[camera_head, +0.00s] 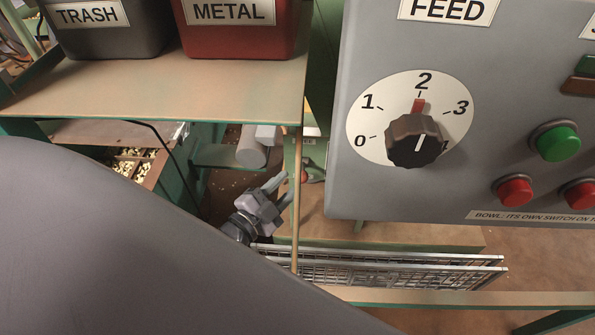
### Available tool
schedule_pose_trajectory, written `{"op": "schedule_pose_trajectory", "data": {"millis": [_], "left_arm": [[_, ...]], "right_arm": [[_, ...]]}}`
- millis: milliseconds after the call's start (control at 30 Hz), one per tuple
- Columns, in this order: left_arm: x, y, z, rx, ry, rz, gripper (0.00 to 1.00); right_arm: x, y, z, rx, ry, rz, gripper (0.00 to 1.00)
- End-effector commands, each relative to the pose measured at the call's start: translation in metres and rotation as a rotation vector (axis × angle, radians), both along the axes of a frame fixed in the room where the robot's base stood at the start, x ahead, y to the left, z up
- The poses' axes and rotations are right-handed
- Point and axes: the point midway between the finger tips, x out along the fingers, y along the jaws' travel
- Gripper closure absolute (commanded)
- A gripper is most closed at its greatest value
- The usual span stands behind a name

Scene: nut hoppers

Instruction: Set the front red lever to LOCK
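My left gripper (285,187) is low in the middle of the head view, under the shelf. Its two grey fingers point up and right with a gap between them, and I see nothing held. Just beyond the fingertips is a small red part (305,176) by a green post. It may be the front red lever, but it is too small and partly covered to be sure. No LOCK mark can be read. I cannot tell whether the fingers touch the red part. My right gripper is not in view.
A shelf (150,85) holds a TRASH bin (105,30) and a METAL bin (235,35). A grey FEED panel (380,190) with a dial (415,140) and buttons fills the right. A wire-mesh tray (390,268) lies below the gripper. A box of nuts (130,160) stands left.

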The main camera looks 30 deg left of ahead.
Motion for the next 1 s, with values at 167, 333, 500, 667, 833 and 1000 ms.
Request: {"op": "schedule_pose_trajectory", "data": {"millis": [167,333,500,667,833,1000], "left_arm": [[0.020,-0.003,0.001,-0.002,-0.004,0.000,0.63],[0.044,-0.007,0.000,-0.003,-0.002,0.000,0.63],[0.060,-0.009,0.000,-0.002,0.000,-0.001,0.63],[0.067,-0.010,0.001,-0.002,0.001,-0.001,0.63],[0.067,-0.011,0.001,-0.002,0.001,-0.001,0.63],[0.067,-0.011,0.001,-0.003,0.001,-0.001,0.89]], "right_arm": [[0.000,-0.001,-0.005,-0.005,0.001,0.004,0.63],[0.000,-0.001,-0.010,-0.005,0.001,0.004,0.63],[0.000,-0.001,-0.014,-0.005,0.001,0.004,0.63],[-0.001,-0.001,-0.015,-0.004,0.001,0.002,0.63],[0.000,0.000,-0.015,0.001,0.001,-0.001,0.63],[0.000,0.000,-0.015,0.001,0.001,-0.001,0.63]]}}
